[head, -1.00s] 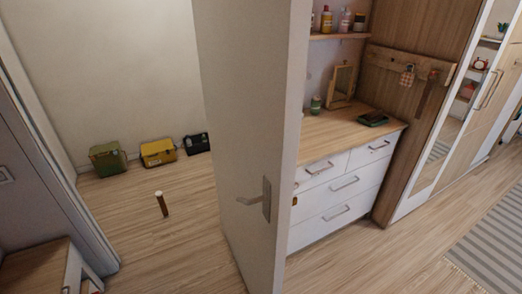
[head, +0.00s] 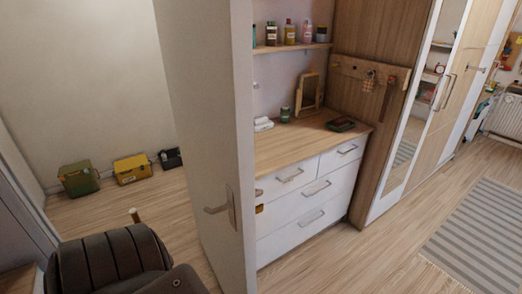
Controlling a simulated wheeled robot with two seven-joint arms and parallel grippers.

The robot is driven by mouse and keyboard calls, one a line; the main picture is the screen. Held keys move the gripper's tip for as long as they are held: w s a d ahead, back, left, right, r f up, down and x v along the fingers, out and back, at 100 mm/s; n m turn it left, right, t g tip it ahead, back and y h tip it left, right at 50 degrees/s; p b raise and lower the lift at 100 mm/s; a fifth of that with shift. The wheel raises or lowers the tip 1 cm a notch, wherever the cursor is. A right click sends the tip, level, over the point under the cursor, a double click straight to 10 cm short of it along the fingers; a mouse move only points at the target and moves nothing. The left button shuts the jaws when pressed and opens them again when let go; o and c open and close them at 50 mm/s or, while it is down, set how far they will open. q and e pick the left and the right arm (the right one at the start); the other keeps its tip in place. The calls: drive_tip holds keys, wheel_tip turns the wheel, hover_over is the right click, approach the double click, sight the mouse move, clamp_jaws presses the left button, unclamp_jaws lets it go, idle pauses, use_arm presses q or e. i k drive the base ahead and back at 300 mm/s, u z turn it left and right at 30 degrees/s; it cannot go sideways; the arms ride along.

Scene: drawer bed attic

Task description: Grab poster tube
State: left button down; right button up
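The poster tube (head: 135,215) stands on the wooden floor in the room beyond the open door, at the left of the head view.
The open white door (head: 205,130) with its handle stands between the tube's room and the white dresser (head: 305,205). Toolboxes, green (head: 78,178), yellow (head: 132,168) and black (head: 171,158), line the back wall. A striped rug (head: 480,240) lies at right.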

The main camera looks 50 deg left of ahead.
sight(133, 212)
drive_tip(key=z, duration=0.05)
drive_tip(key=i, duration=1.85)
drive_tip(key=u, duration=3.8)
drive_tip(key=k, duration=1.35)
drive_tip(key=u, duration=1)
drive_tip(key=i, duration=1.05)
drive_tip(key=u, duration=0.4)
drive_tip(key=i, duration=1.3)
drive_tip(key=z, duration=0.3)
